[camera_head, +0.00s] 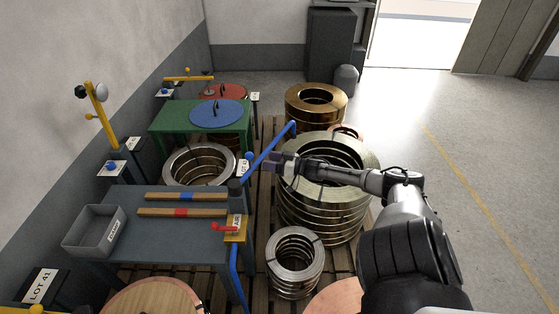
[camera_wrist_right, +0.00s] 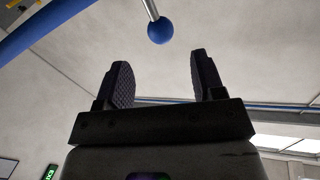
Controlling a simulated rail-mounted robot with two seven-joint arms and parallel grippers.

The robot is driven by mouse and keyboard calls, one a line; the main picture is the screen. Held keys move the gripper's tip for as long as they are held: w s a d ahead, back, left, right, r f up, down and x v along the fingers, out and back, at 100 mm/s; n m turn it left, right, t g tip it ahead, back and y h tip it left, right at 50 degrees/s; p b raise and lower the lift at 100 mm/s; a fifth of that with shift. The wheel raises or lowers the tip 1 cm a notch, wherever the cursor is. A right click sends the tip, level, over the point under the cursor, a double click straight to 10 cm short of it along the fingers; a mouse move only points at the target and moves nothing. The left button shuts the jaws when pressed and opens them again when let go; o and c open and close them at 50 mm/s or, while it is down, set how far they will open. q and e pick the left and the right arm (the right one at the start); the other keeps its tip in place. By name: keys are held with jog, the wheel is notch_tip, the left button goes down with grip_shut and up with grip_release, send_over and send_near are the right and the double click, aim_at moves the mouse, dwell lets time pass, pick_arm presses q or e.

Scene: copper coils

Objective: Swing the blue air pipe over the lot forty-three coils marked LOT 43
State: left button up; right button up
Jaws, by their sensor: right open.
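The blue air pipe (camera_head: 268,149) rises from a dark post at the grey table's right edge and slants up to the right, its bent end over the gap before the tall coil stack. It also crosses the upper left of the right wrist view (camera_wrist_right: 45,28). My right gripper (camera_head: 272,162) is open and empty, beside the pipe. In the wrist view a blue ball on a metal rod (camera_wrist_right: 160,31) lies beyond the open fingers (camera_wrist_right: 160,75), apart from them. A small lot sign (camera_head: 243,169) stands by silver coils (camera_head: 183,163); its number is hard to read. My left gripper is out of view.
A tall stack of pale metal coils (camera_head: 318,215) stands beneath my right forearm. A smaller silver coil (camera_head: 295,262) and a brass coil (camera_head: 316,92) stand nearby. The grey table (camera_head: 170,235) carries a grey bin (camera_head: 95,230) and two wooden bars. Floor on the right is clear.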

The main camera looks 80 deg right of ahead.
jog(key=shift+s+a, duration=0.2)
jog(key=shift+s, duration=1.4)
